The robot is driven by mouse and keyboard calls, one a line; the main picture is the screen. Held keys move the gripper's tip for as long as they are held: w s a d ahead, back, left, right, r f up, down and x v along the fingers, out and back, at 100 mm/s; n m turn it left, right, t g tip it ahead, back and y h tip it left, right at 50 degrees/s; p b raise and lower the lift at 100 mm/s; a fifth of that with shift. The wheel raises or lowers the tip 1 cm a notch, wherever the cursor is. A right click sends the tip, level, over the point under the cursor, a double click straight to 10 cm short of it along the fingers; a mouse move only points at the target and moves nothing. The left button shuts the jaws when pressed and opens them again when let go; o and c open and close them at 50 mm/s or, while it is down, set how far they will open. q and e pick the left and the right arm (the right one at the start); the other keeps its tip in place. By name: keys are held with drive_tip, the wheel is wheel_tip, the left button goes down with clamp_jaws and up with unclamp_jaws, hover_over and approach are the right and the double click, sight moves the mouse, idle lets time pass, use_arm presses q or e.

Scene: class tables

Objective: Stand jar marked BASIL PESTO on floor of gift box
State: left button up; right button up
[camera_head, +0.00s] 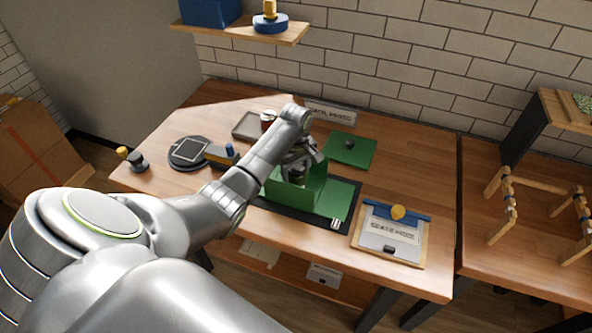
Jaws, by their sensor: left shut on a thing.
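The gift box is the green open box (318,184) on a dark mat near the middle of the table. My left arm reaches in from the left, and its gripper (298,172) is at the box, low between its green walls. The gripper is shut on a small dark thing that looks like the jar, mostly hidden by the gripper and the box wall. I cannot read its label or tell whether it touches the box floor. Another jar with a reddish body (268,118) stands behind my forearm, partly hidden. My right gripper is out of view.
A green lid-like panel (361,150) lies behind the box. A clipboard (378,243) lies at the front right. A grey tray (246,127), a round dark scale-like device (181,151) and small items stand left. A wooden rack (499,225) stands on the right table.

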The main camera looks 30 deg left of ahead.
use_arm(q)
drive_tip(key=shift+f, duration=0.3)
idle(0.4)
drive_tip(key=o, duration=1.7)
wheel_tip(320, 180, up, 3)
drive_tip(key=p, duration=0.3)
drive_tip(key=shift+r, duration=4)
drive_tip(key=shift+s+f, duration=0.1)
